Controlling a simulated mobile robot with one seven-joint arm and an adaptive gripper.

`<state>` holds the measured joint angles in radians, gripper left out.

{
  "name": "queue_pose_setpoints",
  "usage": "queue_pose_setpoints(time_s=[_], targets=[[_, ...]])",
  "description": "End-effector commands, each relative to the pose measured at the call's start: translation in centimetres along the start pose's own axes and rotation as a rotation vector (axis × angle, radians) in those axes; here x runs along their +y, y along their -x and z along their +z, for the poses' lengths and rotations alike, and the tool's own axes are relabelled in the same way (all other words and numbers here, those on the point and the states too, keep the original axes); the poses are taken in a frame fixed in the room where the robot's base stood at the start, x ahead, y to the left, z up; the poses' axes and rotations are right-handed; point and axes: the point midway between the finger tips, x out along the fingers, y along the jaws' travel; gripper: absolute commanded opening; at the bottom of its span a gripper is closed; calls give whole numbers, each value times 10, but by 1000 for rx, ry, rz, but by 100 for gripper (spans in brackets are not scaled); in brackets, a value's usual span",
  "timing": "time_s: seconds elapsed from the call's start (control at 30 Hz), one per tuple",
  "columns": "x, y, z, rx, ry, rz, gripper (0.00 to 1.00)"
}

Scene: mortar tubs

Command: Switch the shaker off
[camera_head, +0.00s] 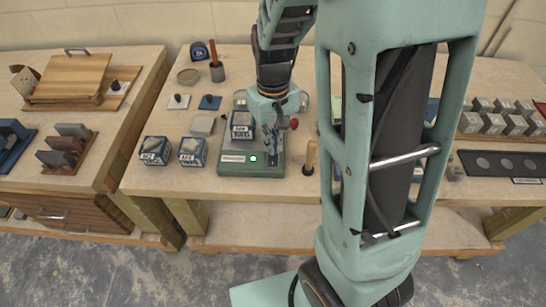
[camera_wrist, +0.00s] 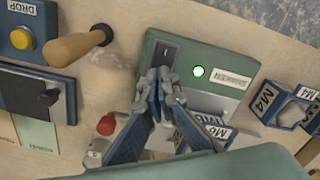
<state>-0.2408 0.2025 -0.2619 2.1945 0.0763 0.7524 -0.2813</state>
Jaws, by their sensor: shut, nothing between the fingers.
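The shaker (camera_head: 232,168) is a low green box with a label on its front. It also shows in the wrist view (camera_wrist: 232,62). In the head view my gripper (camera_head: 272,152) is over the shaker's right part. A blue labelled box (camera_head: 242,126) stands on the shaker.
Blue boxes marked M2 (camera_head: 156,151) and M4 (camera_head: 192,153) stand to the left. A wooden handle (camera_head: 310,157) stands close to the shaker's right, and a red knob (camera_wrist: 106,125) is near my fingers. A yellow button marked DROP (camera_wrist: 21,39) lies farther off.

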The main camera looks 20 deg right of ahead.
Motion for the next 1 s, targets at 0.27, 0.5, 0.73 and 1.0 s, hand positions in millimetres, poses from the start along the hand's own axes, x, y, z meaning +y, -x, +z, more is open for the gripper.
queue_pose_setpoints(time_s=[0.27,0.5,0.73,1.0], targets=[[0,-5,0,0,0,0,0],[0,-9,0,-1,0,0,0],[0,-12,0,-1,0,0,0],[0,-8,0,-1,0,0,0]])
